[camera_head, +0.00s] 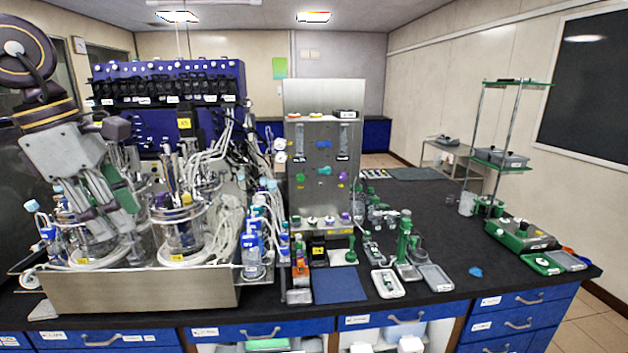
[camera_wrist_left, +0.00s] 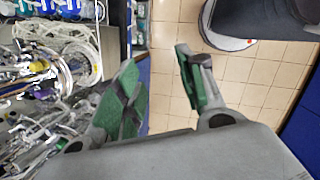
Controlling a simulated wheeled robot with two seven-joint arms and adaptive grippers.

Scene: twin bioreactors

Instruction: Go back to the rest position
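My left gripper (camera_head: 106,196) hangs at the left of the head view, in front of the glass vessels of the bioreactors (camera_head: 182,228). In the left wrist view the two green-padded fingers of this gripper (camera_wrist_left: 160,82) stand apart. Only tiled floor shows between them, so the gripper is open and empty. My arm and gripper hide part of the left vessel. My right gripper is in neither view.
A steel tray (camera_head: 140,292) holds the vessels, tubes and cables on the black bench (camera_head: 440,210). A steel panel (camera_head: 324,150) stands in the middle. Blue drawers (camera_head: 515,320) run below the bench. Tiled floor (camera_wrist_left: 250,85) shows in the left wrist view.

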